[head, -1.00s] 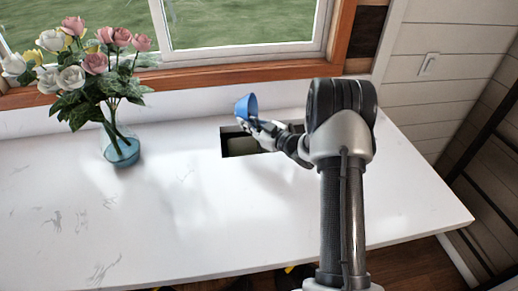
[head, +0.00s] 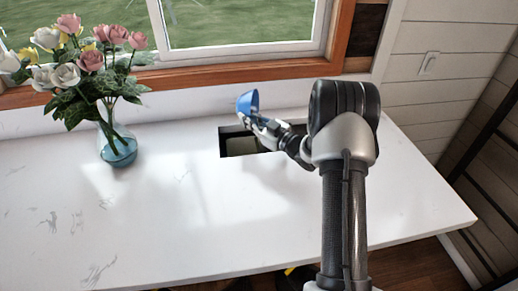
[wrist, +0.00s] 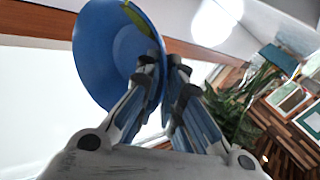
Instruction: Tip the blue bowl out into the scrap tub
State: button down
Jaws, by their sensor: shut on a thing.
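The blue bowl (head: 246,102) is held up above the back edge of the dark scrap tub (head: 223,146), tilted. My gripper (head: 259,121) is shut on the bowl's side. In the wrist view the bowl (wrist: 98,55) fills the upper left, with my gripper's fingers (wrist: 166,72) at its rim. A yellow-green piece (wrist: 138,18) shows inside the bowl near the rim. The tub stands on the white counter below my gripper, and the forearm and hand cover its right part. Its inside looks pale greenish, but the contents are unclear.
A glass vase of roses (head: 116,146) stands on the counter (head: 180,225) to the left. The window sill (head: 215,73) runs behind the tub. The counter's front and middle are clear. A white panelled wall (head: 440,80) is at the right.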

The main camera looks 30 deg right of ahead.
jog(key=shift+a+r, duration=0.15)
jog(key=shift+r, duration=0.1)
jog(key=shift+d+b, duration=0.25)
jog(key=shift+b, duration=0.1)
jog(key=shift+r+t, duration=0.1)
jog(key=shift+t, duration=0.2)
jog(key=shift+s+a+r, duration=0.1)
jog(key=shift+a, duration=0.05)
